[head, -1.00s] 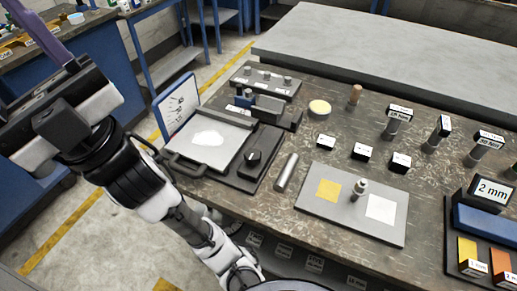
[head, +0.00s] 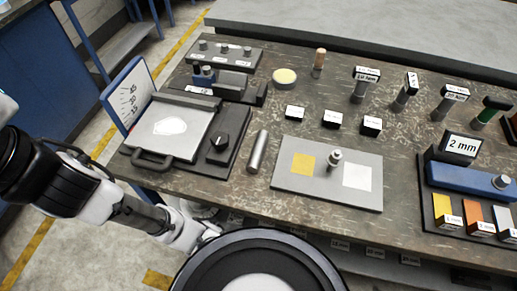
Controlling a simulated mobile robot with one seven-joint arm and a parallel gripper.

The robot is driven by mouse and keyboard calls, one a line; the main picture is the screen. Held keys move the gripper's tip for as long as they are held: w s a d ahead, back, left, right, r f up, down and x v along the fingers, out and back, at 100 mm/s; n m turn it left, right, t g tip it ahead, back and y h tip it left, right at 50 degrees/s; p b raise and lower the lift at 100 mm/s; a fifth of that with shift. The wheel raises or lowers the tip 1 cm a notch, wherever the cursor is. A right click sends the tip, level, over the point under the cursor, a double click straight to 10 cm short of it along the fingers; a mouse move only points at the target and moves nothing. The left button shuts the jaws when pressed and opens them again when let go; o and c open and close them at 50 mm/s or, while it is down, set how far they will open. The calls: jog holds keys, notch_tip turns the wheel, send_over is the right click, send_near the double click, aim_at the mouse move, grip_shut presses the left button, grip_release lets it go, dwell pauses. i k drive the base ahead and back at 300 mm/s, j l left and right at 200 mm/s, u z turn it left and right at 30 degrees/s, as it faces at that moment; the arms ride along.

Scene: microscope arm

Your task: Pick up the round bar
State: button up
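The round bar is a plain grey metal cylinder (head: 258,151) lying on the dark, worn workbench (head: 240,205). It lies in the gap between the dark base with the light plate and handle on its left and the flat grey board on its right. Its long axis runs from the front towards the back of the bench, and nothing covers it. Links of my arm show at the left edge, off the bench and well apart from the bar. My gripper is outside the picture.
Left of the bar stand a handled plate (head: 170,132) and a black knob (head: 220,142). Right of it, the grey board (head: 325,193) carries a small metal post (head: 334,158). Small black blocks (head: 331,119) sit behind. A blue holder (head: 470,187) is far right.

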aim_at(254, 160)
jog(key=k, duration=0.6)
jog(key=z, duration=1.25)
jog(key=k+j+z, duration=0.15)
jog(key=j, duration=0.25)
jog(key=k+j+z, duration=0.15)
jog(key=k+j, duration=0.2)
